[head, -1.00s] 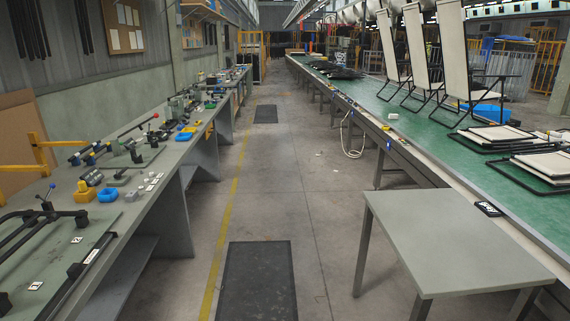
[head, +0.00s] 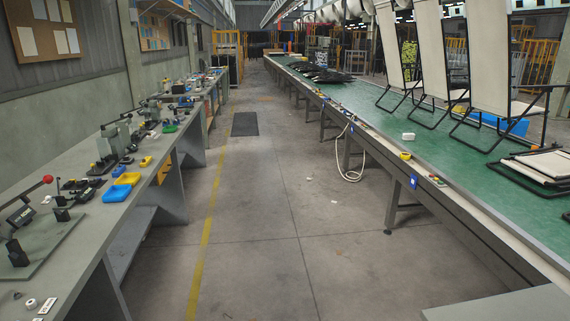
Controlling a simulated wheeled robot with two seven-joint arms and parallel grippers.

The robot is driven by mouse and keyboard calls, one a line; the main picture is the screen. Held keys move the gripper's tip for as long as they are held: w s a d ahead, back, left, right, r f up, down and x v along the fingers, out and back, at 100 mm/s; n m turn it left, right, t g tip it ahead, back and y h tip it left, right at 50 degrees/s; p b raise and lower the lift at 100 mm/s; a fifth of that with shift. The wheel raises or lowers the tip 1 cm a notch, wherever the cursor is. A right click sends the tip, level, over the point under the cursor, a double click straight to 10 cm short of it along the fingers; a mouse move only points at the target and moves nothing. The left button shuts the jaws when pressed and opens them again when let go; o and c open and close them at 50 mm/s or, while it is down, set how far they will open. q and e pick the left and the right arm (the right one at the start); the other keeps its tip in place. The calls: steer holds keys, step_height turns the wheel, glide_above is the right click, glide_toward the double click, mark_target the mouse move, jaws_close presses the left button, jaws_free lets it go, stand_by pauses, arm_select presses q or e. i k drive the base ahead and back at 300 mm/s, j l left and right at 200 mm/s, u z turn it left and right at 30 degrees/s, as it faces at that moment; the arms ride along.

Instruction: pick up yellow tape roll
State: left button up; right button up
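A small yellow round object (head: 405,155) that looks like a tape roll lies on the near edge of the long green-topped table, right of the aisle. It is small in the picture, so I cannot be sure what it is. Another small yellow item (head: 146,161) lies on the left workbench, beyond a yellow tray; its shape is unclear. Neither of my grippers shows in the head view.
The left workbench (head: 75,240) carries tools, a blue tray (head: 117,193) and a yellow tray (head: 127,178). The green table (head: 440,165) holds upright loungers (head: 497,70) and a white block (head: 408,136). A grey table corner (head: 500,305) stands at lower right.

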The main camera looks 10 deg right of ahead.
mark_target(404, 156)
steer(key=i+z, duration=0.15)
steer(key=i, duration=0.45)
steer(key=i+j+z, duration=0.1)
steer(key=i, duration=0.55)
steer(key=i+j+z, duration=0.15)
steer(key=i, duration=0.45)
steer(key=i+j+z, duration=0.1)
steer(key=i, duration=0.5)
steer(key=i+l+z, duration=0.2)
steer(key=i+z, duration=0.15)
steer(key=i, duration=0.75)
steer(key=i+j+z, duration=0.1)
steer(key=i+z, duration=0.3)
steer(key=i, duration=0.75)
steer(key=i+z, duration=0.2)
steer(key=i, duration=0.3)
steer(key=i+j+z, duration=0.2)
steer(key=i, duration=0.3)
steer(key=i+z, duration=0.2)
steer(key=i, duration=0.35)
